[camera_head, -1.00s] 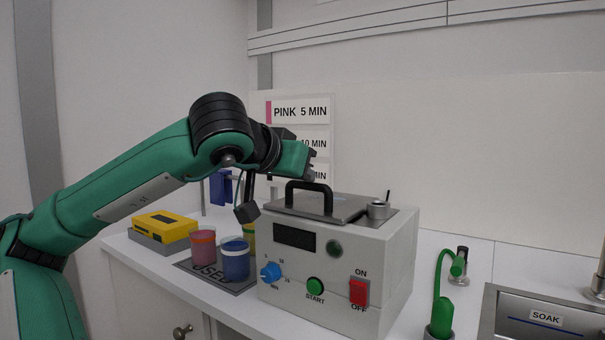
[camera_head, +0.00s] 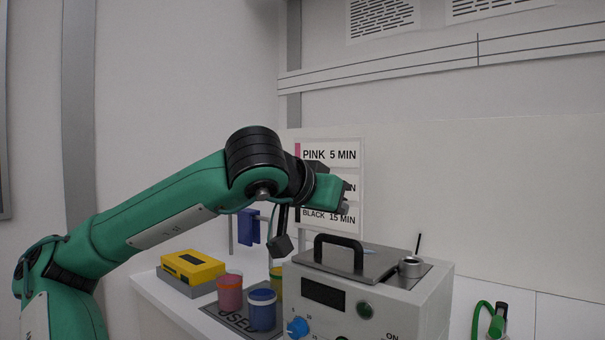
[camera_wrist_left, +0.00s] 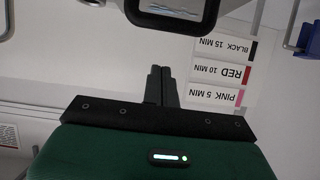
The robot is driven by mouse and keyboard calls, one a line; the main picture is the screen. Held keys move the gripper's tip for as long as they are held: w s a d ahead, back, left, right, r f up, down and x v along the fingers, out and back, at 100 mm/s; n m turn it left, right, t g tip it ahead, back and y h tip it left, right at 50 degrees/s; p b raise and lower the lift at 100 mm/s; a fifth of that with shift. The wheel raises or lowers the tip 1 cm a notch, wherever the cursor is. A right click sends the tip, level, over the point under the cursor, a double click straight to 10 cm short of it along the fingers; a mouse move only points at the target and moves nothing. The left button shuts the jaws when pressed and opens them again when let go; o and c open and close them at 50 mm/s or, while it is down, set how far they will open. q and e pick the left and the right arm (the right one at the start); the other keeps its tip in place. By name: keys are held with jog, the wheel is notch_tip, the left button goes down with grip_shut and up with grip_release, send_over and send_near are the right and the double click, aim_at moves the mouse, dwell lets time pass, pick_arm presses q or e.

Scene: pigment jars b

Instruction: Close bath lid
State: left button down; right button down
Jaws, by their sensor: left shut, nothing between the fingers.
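The bath (camera_head: 420,315) is a pale box with a dark display, a blue dial and a green button. Its grey metal lid (camera_head: 387,262) lies on top with a black arched handle (camera_head: 340,242); I cannot tell if it is fully seated. My left gripper (camera_head: 346,197) is above and behind the handle, apart from it. In the left wrist view the gripper's fingers (camera_wrist_left: 160,86) are together and empty. A black arch at that view's top edge looks like the handle (camera_wrist_left: 165,22). My right gripper is out of view.
Pink (camera_head: 230,293) and blue (camera_head: 262,311) jars stand left of the bath on a dark mat, a yellow one partly hidden behind. A yellow box (camera_head: 193,267) is farther left. A timing sign (camera_head: 330,153) hangs behind.

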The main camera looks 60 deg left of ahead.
pick_arm(q)
jog(key=v, duration=1)
jog(key=shift+r, duration=0.2)
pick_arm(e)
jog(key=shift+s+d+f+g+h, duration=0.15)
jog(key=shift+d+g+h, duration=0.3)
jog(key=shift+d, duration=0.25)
